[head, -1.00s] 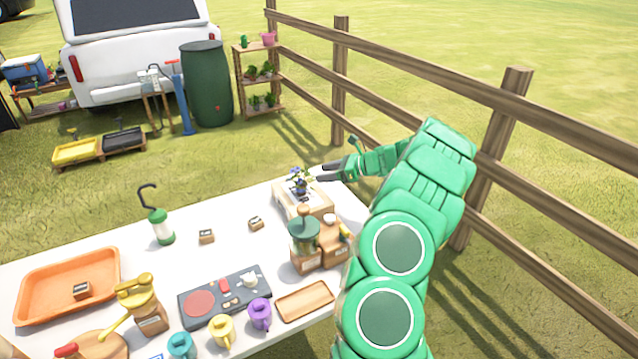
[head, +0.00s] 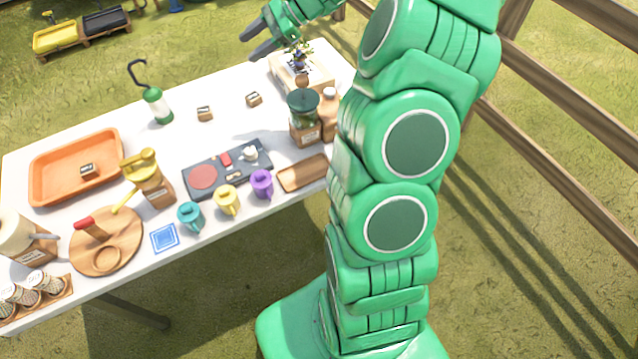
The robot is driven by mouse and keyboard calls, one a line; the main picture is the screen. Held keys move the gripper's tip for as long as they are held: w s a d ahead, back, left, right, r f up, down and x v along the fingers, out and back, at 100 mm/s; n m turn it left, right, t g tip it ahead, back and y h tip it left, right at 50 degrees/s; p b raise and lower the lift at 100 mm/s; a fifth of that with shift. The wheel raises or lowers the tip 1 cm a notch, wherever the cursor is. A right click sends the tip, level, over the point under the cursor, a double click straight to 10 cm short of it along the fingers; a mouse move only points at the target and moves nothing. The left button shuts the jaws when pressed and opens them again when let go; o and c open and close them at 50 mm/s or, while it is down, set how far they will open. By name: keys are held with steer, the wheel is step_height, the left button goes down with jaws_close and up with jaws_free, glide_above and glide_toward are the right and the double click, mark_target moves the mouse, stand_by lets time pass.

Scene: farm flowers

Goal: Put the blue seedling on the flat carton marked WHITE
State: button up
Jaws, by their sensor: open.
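The lettering on the carton cannot be read here. My gripper (head: 248,47) is open and empty, with its dark fingers apart. In the picture it is above and left of the seedling, clear of its flowers, near the table's far edge.
A green-lidded jar (head: 304,115) and a brown bottle (head: 329,110) stand just in front of the carton.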

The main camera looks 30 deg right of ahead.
steer(key=s+a+r+n+g+h, duration=0.2)
steer(key=s+a+n, duration=0.35)
steer(key=s, duration=0.45)
steer(key=s+a+r+n+g+h, duration=0.2)
steer(key=s+a+n, duration=0.2)
steer(key=s+a, duration=0.45)
steer(key=s+d+n+h, duration=0.3)
steer(key=s, duration=0.9)
steer(key=s+d+f+n+g+h, duration=0.1)
steer(key=s+d+n+h, duration=0.3)
steer(key=s, duration=0.9)
steer(key=shift+f, duration=0.25)
